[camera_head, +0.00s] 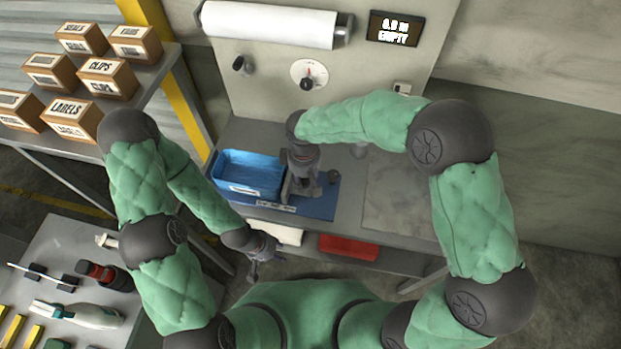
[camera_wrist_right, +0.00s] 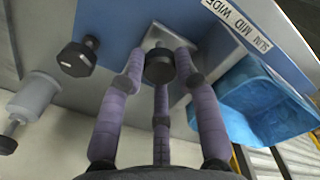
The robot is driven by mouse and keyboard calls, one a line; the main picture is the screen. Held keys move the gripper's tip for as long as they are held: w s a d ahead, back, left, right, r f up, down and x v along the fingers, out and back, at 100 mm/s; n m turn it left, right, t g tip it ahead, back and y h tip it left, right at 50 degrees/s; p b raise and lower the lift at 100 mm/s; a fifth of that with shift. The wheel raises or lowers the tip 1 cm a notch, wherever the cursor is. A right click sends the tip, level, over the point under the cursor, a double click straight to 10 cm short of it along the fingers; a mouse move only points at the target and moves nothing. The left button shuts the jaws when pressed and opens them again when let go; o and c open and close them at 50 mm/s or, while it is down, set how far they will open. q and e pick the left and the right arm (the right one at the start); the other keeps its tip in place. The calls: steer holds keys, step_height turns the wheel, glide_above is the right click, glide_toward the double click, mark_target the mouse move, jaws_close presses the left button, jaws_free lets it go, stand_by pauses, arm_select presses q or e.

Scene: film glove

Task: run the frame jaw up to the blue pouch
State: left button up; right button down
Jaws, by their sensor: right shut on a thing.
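The blue pouch (camera_head: 247,178) sits open-topped on the left of a blue board (camera_head: 318,208); it also shows in the right wrist view (camera_wrist_right: 262,108). The frame jaw (camera_head: 286,190) is a grey metal piece just right of the pouch; its plate shows in the right wrist view (camera_wrist_right: 178,42). I cannot tell whether jaw and pouch touch. My right gripper (camera_head: 301,188) reaches down over the jaw, its fingers closed around a black knob (camera_wrist_right: 158,67) on it. My left gripper (camera_head: 264,256) hangs empty in front of the bench, fingers apart.
A strip marked SLIM, MID, WIDE (camera_wrist_right: 262,38) runs along the board. A second black knob (camera_wrist_right: 78,58) stands beside the jaw. A film roll (camera_head: 270,24), a dial (camera_head: 309,73) and a display reading EMPTY (camera_head: 394,29) are behind. A red item (camera_head: 348,248) lies below.

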mark_target(295, 187)
steer(key=a, duration=0.3)
steer(key=shift+w, duration=0.35)
steer(key=c, duration=0.9)
jaws_free()
step_height(295, 187, up, 12)
